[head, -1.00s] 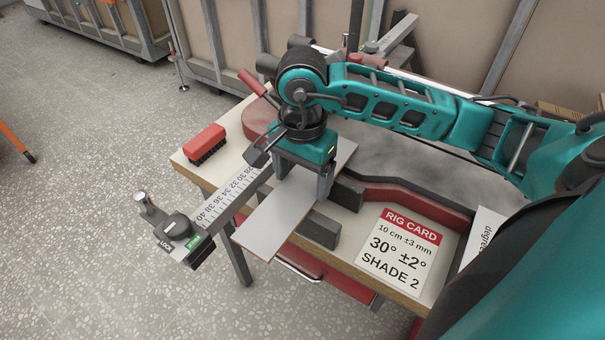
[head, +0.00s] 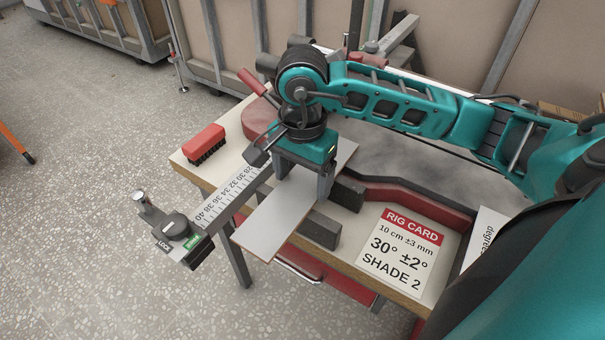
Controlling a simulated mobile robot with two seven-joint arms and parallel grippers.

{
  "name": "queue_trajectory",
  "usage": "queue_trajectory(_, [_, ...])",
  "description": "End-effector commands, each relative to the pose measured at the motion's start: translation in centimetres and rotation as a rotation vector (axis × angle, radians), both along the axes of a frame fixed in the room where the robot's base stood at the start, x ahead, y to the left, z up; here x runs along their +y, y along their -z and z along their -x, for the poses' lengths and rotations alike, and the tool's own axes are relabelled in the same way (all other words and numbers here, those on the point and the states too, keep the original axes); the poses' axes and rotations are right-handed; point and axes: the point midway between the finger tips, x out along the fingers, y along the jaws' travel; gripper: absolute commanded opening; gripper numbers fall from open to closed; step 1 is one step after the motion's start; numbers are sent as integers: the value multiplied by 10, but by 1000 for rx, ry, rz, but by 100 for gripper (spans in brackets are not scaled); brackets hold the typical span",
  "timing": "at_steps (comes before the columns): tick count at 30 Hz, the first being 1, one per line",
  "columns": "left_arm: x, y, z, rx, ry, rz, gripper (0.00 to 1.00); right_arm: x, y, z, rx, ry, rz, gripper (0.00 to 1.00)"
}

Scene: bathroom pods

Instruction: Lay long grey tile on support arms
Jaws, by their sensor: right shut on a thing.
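The long grey tile (head: 272,224) lies slantwise at the workbench's front edge, its near end jutting out past the edge. My right gripper (head: 297,180), teal with grey fingers, points down and is shut on the tile about midway along it. Dark grey blocks, which may be the support arms, stand just right of the tile; one is nearer (head: 320,230) and one farther (head: 348,193). Whether the tile touches them or rests on anything underneath is hidden by the tile and gripper. My left gripper is not in view.
A ruled scale (head: 223,196) with a lock knob (head: 176,226) sticks out left of the tile. A red brush (head: 204,144) sits on the bench's left corner. A rig card (head: 400,250) lies at the right. A red handle (head: 254,83) rises behind the gripper.

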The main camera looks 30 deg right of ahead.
Motion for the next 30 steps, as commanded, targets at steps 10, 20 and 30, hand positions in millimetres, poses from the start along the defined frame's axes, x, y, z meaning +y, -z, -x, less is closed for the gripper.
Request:
queue_trajectory(10, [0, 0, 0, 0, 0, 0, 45, 0, 0, 0, -2, 0, -1, 33])
queue_trajectory(20, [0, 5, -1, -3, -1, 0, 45, 0, 3, 0, -2, 0, -1, 33])
queue_trajectory(30, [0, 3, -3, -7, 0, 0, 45, 0, 3, 0, -1, 0, 0, 100])
